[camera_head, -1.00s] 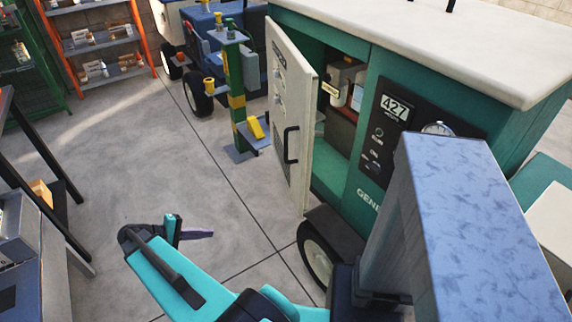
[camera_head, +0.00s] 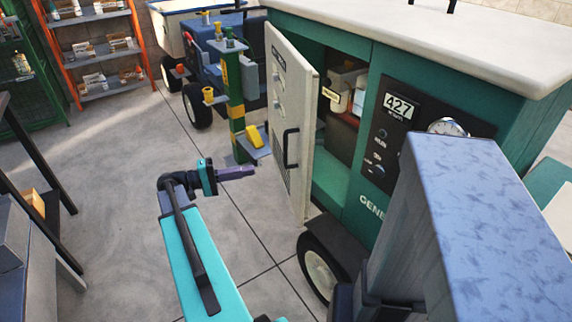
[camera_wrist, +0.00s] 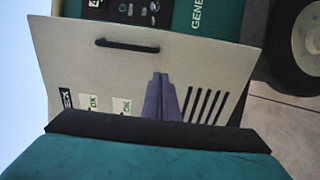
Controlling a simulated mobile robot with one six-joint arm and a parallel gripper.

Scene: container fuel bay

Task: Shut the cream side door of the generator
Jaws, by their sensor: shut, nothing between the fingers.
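The generator (camera_head: 352,210) is a green cabinet with a white top, at the right in the head view. Its cream side door (camera_head: 291,110) stands open, hinged away from the body, with a dark handle on its outer face. My gripper (camera_head: 250,172) is shut and empty, to the left of the door's outer face, pointing toward it. In the wrist view the door (camera_wrist: 215,62) fills the middle, with its handle, labels and vent slots showing. My gripper's purple fingers (camera_wrist: 160,90) lie together in front of it. Whether they touch the door I cannot tell.
A green post with yellow parts (camera_head: 234,95) stands just behind the door. A wheel (camera_head: 320,272) sits below the generator. A dark-framed bench (camera_head: 30,150) is at the left, and an orange shelf (camera_head: 100,50) at the back. Bare floor lies between.

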